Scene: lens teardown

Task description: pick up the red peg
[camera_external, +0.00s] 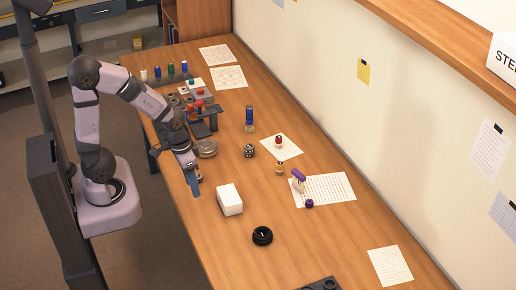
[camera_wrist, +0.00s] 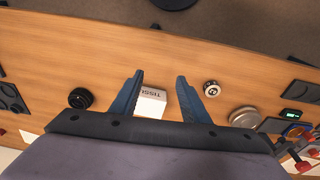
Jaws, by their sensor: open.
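A small red object (camera_external: 278,141) stands on a white sheet right of centre in the external view; it may be the red peg, but it is too small to be sure. Other red knobs (camera_external: 198,104) show among the fixtures beside my arm. My gripper (camera_external: 194,184) is above the table's left edge, pointing down, well to the left of the red object. In the wrist view my gripper (camera_wrist: 160,80) is open, its two blue fingers apart with nothing held. Red parts (camera_wrist: 303,166) show at that view's lower right; I cannot tell a peg there.
A white tissue box (camera_external: 229,199) stands right of my gripper, with a black ring (camera_external: 262,236) beyond it. A round metal tin (camera_external: 206,149) is close behind my gripper. A blue cylinder (camera_external: 249,116) and purple parts (camera_external: 299,177) stand rightward.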

